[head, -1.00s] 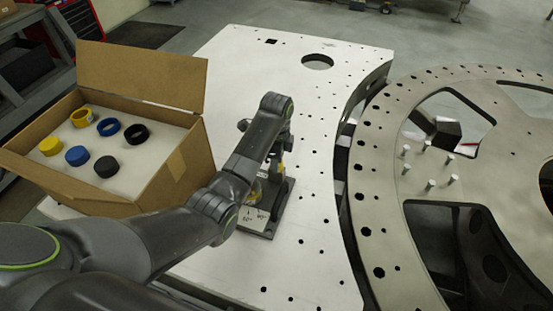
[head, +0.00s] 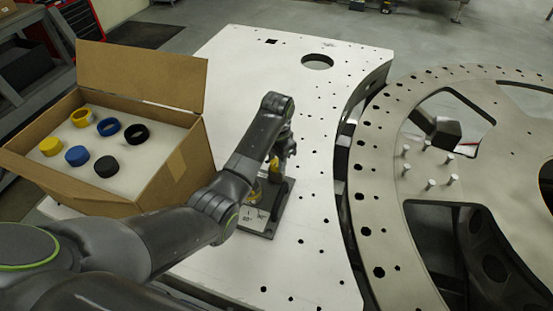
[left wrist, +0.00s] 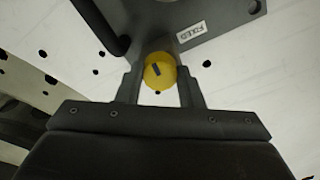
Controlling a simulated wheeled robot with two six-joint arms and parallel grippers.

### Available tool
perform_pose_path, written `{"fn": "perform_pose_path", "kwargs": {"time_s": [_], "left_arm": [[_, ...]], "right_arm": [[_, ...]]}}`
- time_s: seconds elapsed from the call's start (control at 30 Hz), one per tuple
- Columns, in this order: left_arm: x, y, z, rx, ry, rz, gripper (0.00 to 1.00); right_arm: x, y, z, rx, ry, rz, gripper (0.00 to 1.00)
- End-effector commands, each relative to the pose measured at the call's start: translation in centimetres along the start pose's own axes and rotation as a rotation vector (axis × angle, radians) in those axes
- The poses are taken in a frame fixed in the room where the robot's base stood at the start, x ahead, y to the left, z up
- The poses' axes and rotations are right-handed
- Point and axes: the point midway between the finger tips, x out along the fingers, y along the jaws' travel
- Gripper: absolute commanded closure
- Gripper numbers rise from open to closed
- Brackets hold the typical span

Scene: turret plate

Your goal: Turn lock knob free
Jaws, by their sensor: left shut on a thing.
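The yellow lock knob (left wrist: 160,72), round with a short dark mark on its face, sits between the fingers of my left gripper (left wrist: 160,80) in the left wrist view. The fingers are shut on it from both sides. In the head view my left gripper (head: 281,156) points down over the dark fixture plate (head: 280,212), and a bit of yellow shows by its fingers. The arm hides much of the fixture there. A dark fixture part with a small white label (left wrist: 191,33) lies behind the knob in the left wrist view. My right gripper is in neither view.
An open cardboard box (head: 165,185) with yellow, blue and black rings and caps stands at the left. The white plate (head: 235,75) has several holes and is bare around the fixture. The large turret ring (head: 400,220) with upright pins (head: 431,184) is at the right.

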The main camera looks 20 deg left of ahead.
Motion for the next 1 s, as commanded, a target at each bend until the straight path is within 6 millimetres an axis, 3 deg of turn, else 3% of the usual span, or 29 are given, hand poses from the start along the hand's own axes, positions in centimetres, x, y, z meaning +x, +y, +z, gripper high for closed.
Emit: {"fn": "perform_pose_path", "kwargs": {"time_s": [0.33, 0.8, 0.83, 1.0], "left_arm": [[-0.04, 0.03, -0.08, -0.105, 0.001, 0.000, 0.89], [-0.05, 0.00, -0.07, -0.115, 0.001, -0.001, 0.89], [-0.05, 0.00, -0.07, -0.115, 0.001, -0.001, 0.62], [-0.04, -0.01, -0.05, -0.115, 0.000, -0.001, 0.44]], "right_arm": [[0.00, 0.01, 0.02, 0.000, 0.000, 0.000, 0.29], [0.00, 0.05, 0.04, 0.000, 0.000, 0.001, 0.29], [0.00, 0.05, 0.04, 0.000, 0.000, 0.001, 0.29], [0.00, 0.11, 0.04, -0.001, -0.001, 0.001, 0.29]]}}
